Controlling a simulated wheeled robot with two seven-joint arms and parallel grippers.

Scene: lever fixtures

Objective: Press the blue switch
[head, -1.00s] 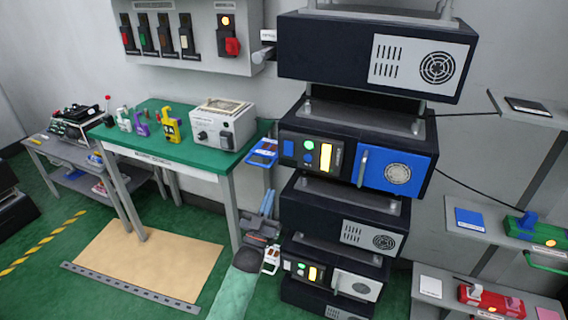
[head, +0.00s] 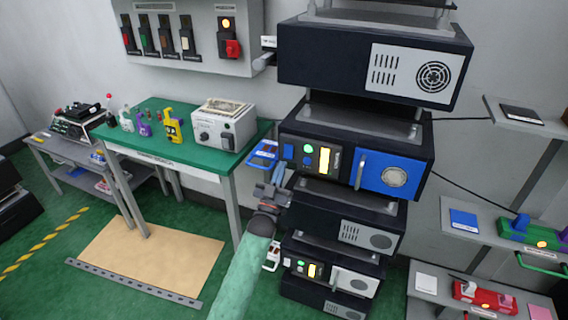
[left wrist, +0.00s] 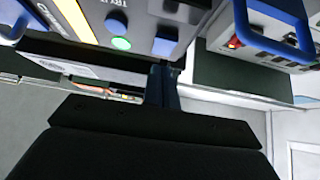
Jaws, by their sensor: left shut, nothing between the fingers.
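A dark rack unit with a blue right-hand panel (head: 390,176) stands in the middle of the head view. On its left front are a small blue square switch (head: 288,151), a lit green button (head: 308,149) and a lit yellow strip. My left gripper (head: 279,172) is shut and empty, just below and left of that front. In the left wrist view the shut fingers (left wrist: 162,82) point at the panel's lower edge, close to a blue square (left wrist: 166,40) beside the green button (left wrist: 121,43). I cannot tell whether they touch the panel. My right gripper is out of view.
A blue-framed box (head: 262,155) juts out left of the rack, close to my left gripper. A green-topped table (head: 150,150) stands further left. More dark units are stacked above and below. Shelves (head: 490,245) stand at the right.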

